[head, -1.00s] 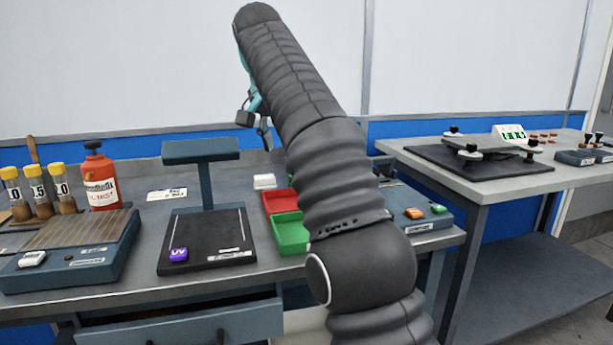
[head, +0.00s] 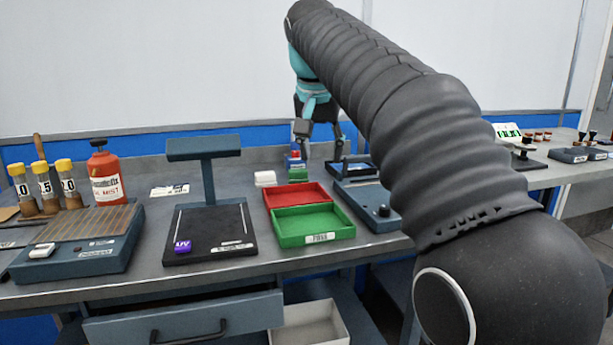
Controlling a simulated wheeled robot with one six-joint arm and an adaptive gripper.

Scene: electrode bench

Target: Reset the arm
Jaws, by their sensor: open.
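My gripper (head: 321,142) hangs at the end of my black-sleeved arm, pointing down over the back right of the bench. Its two fingers are spread apart with nothing seen between them. A small stack with red, blue and green parts (head: 295,161) stands just left of and below the left finger; whether they touch I cannot tell. A blue-grey device with a dark panel (head: 368,193) sits below and right of the gripper, partly hidden by my arm.
A red tray (head: 297,195) and a green tray (head: 313,226) lie mid-bench. A black UV stand (head: 210,232), a blue-grey slotted unit (head: 78,243), capped tubes (head: 41,188) and a red bottle (head: 105,176) stand left. A drawer (head: 185,322) is below. A second bench (head: 560,172) is at right.

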